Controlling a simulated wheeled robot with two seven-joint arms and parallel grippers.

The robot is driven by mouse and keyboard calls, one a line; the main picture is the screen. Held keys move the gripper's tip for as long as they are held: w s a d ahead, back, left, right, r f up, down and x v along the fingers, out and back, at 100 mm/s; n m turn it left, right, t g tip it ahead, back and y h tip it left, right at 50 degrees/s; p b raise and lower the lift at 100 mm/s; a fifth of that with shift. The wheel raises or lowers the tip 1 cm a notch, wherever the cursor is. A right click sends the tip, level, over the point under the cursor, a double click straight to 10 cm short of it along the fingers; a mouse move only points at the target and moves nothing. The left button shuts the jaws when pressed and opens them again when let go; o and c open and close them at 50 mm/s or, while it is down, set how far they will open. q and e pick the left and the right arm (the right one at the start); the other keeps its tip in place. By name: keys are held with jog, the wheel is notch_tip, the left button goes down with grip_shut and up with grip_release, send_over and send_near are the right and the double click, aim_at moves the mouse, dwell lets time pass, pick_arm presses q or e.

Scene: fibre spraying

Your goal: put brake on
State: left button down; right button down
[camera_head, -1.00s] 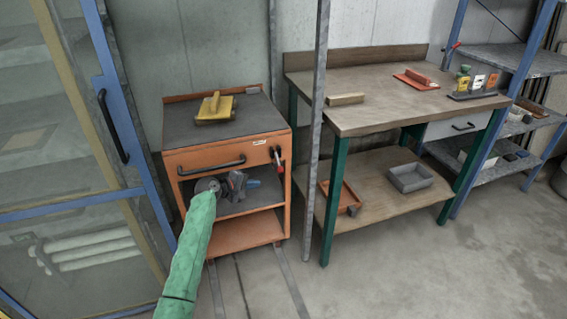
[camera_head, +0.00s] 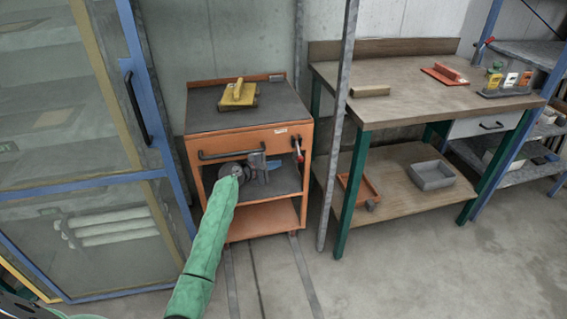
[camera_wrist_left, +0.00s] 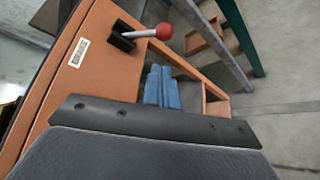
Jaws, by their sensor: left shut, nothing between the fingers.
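The orange cart (camera_head: 222,146) stands by the wall. Its brake lever (camera_head: 298,146), with a red knob (camera_head: 300,156), is at the right end of the cart's front, beside the drawer handle. The lever points down in the head view. The wrist view shows the lever (camera_wrist_left: 140,34) and its red knob (camera_wrist_left: 164,31) beyond my fingers. My left gripper (camera_head: 273,164) is in front of the cart's open shelf, left of and slightly below the knob. Its blue fingers (camera_wrist_left: 161,80) are together and empty, apart from the lever in the picture. My right gripper is not in view.
A yellow-handled tool (camera_head: 238,94) lies on the cart's top. A grey post (camera_head: 337,130) stands just right of the cart, before a workbench (camera_head: 420,85). A blue-framed glass door (camera_head: 150,110) is at the left. The floor in front is clear.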

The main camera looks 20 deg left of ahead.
aim_at(299, 151)
pick_arm(q)
jog(key=x, duration=0.9)
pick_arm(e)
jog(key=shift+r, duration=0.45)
pick_arm(q)
jog(key=shift+d+f, duration=0.1)
